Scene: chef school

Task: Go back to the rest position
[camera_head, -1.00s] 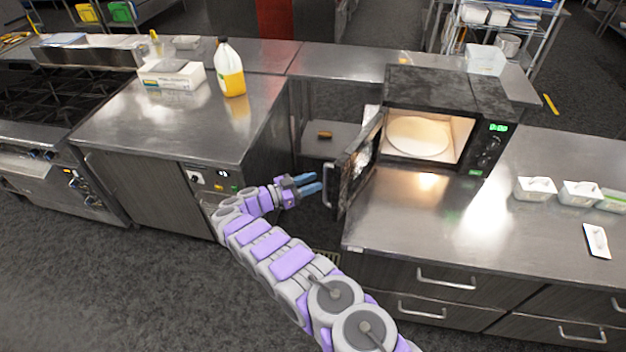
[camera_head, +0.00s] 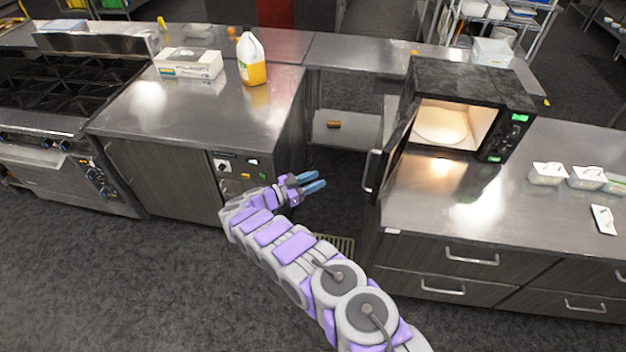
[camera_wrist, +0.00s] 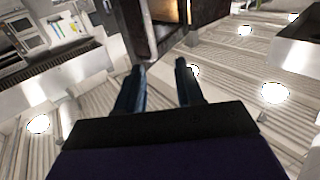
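My gripper (camera_head: 313,183) has blue fingers and is at the end of my purple and grey arm, which is stretched forward. It is in the gap between the left counter and the right counter, left of the open microwave door. In the wrist view its two fingers (camera_wrist: 160,85) stand apart with nothing between them. The black microwave (camera_head: 466,107) stands on the right counter with its door (camera_head: 392,155) swung open and its inside lit. A round plate (camera_head: 440,125) shows inside it. The gripper is apart from the door handle.
The left counter (camera_head: 205,115) holds a jug of yellow liquid (camera_head: 251,60) and a white box (camera_head: 188,64). A stove (camera_head: 60,90) is at far left. Small white containers (camera_head: 548,173) sit on the right counter (camera_head: 440,205). Dark floor is open at the lower left.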

